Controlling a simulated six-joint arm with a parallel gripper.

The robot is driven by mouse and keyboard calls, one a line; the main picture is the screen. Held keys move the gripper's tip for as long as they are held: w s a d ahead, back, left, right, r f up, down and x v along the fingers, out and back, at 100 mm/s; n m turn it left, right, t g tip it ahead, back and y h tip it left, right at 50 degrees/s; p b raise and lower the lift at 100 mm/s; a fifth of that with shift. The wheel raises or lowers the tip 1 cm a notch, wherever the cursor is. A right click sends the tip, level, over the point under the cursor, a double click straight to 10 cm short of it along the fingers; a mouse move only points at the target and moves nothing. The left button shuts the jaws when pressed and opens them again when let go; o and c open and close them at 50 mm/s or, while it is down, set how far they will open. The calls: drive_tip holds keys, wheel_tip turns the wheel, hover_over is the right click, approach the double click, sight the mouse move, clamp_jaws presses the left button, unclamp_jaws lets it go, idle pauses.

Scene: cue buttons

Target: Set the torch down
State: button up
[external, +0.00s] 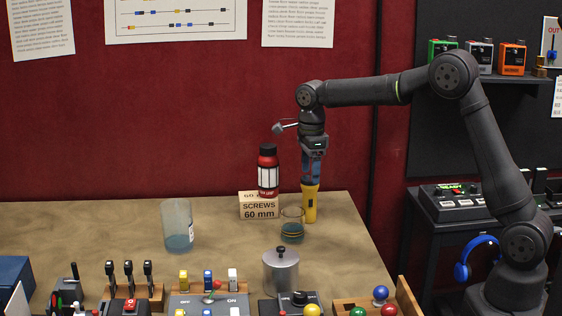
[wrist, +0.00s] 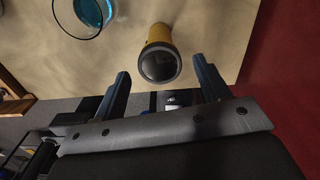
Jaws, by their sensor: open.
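The yellow torch (external: 310,206) stands upright on the table near its right back edge. In the wrist view the torch (wrist: 161,58) shows its dark round end facing the camera, with its yellow body behind. My gripper (external: 312,180) points down directly above the torch. In the wrist view the gripper's fingers (wrist: 163,80) are spread apart, with a gap on both sides of the torch's end. I cannot tell from the external view whether the fingertips still overlap the torch's top.
A small glass with blue liquid (external: 292,230) stands close left of the torch. Behind are a screws box (external: 259,210) and a red-black bottle (external: 268,175). A larger frosted cup (external: 177,222) stands left. A metal canister (external: 280,272) and button panels (external: 208,303) line the front.

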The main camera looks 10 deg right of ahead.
wheel_tip(320, 180, up, 8)
drive_tip(key=shift+f, duration=0.25)
drive_tip(key=shift+f, duration=4.1)
